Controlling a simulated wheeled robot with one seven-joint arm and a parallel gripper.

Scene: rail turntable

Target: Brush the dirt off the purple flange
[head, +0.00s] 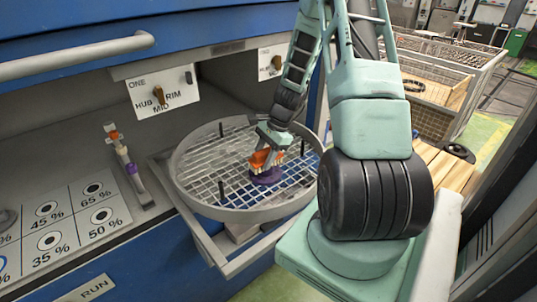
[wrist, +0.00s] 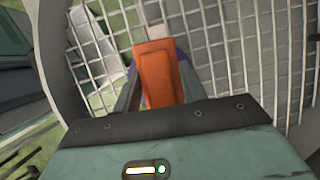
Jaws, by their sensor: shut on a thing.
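The purple flange (head: 267,177) lies on the wire grid of the round turntable (head: 187,187), right of the grid's middle. My gripper (head: 268,153) is directly above it, pointing down. It is shut on an orange tool, likely the brush (head: 261,160). The brush also shows in the wrist view (wrist: 160,72) between the two fingers. The brush's lower end meets or nearly meets the flange; I cannot tell if they touch. In the wrist view the brush hides most of the flange, with only slivers of purple beside it. Dirt is too small to make out.
The turntable has a raised rim and several dark upright pins (head: 221,131). A sign with a knob (head: 160,92) is on the blue machine behind. An orange-topped tool (head: 124,158) stands at left near the percentage panel (head: 70,220). A wire cage (head: 440,75) is at right.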

